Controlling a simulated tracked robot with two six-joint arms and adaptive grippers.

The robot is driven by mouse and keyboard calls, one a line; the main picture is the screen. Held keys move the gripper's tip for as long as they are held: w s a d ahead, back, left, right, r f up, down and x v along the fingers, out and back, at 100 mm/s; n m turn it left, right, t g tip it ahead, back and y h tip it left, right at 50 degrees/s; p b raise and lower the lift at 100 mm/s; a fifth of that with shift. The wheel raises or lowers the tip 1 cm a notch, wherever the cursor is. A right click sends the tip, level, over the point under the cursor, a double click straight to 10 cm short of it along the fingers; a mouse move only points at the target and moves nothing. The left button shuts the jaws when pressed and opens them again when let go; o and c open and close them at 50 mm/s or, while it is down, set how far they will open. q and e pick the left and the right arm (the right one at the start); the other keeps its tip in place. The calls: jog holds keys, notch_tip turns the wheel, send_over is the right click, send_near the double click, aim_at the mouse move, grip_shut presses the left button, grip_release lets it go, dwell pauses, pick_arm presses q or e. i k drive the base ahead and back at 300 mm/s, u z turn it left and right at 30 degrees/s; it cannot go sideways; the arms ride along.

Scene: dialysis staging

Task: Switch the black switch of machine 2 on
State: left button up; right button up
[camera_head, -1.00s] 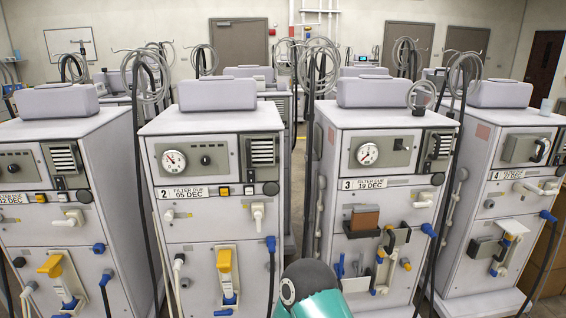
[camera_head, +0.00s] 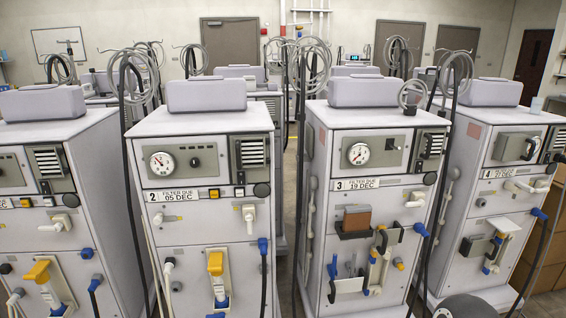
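Machine 2 (camera_head: 200,225) is a white cabinet left of centre, with its number label (camera_head: 153,197) and "FILTER DUE 05 DEC" on the front. Its upper panel holds a round gauge (camera_head: 161,162) and a small black switch (camera_head: 195,161) to the right of the gauge. The switch is too small to tell its position. A vent grille (camera_head: 251,152) is right of the panel, and a black round knob (camera_head: 262,190) sits below the grille. Neither of my grippers is in view; only a dark rounded part of my arm shows at the bottom right.
Machine 3 (camera_head: 345,220) stands to the right with a gap between, and machine 4 (camera_head: 495,215) is farther right. Another machine (camera_head: 50,215) stands on the left. Hoses and cables hang between the machines. Machine 2 has a yellow handle (camera_head: 216,263) low on its front.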

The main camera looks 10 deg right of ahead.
aim_at(241, 175)
jog(key=z, duration=0.1)
jog(key=i, duration=1)
jog(key=u, duration=0.1)
